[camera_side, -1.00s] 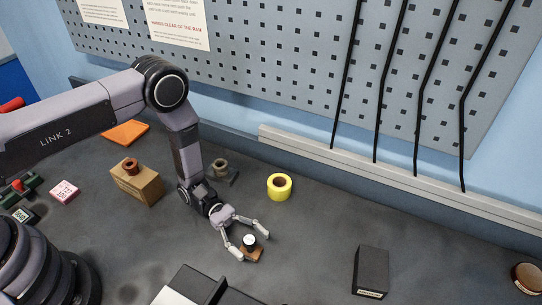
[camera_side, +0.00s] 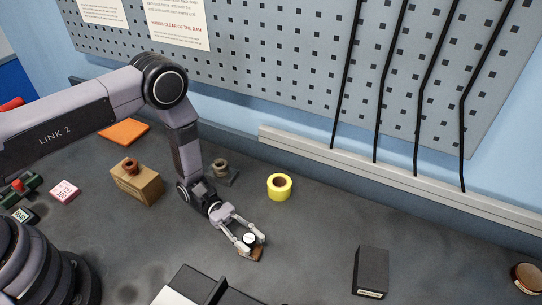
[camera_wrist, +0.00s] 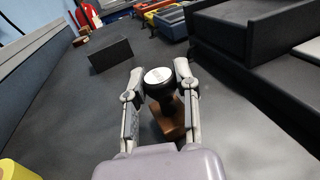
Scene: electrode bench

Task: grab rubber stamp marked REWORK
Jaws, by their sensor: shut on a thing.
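The stamp (camera_side: 249,253) has a brown wooden base and a dark handle with a pale round top. It stands on the dark bench, and no lettering on it can be read. In the wrist view the stamp (camera_wrist: 158,77) is between the two fingers, its base (camera_wrist: 170,122) resting low behind the handle. My gripper (camera_side: 250,240) is shut on the handle of the stamp. In the wrist view my gripper (camera_wrist: 160,85) has one finger on each side of the handle.
A yellow tape roll (camera_side: 279,187) lies behind the stamp. A black box (camera_side: 371,272) stands to the right. A cardboard box (camera_side: 136,183) and a pink block (camera_side: 65,192) are at left. Bench between stamp and black box is clear.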

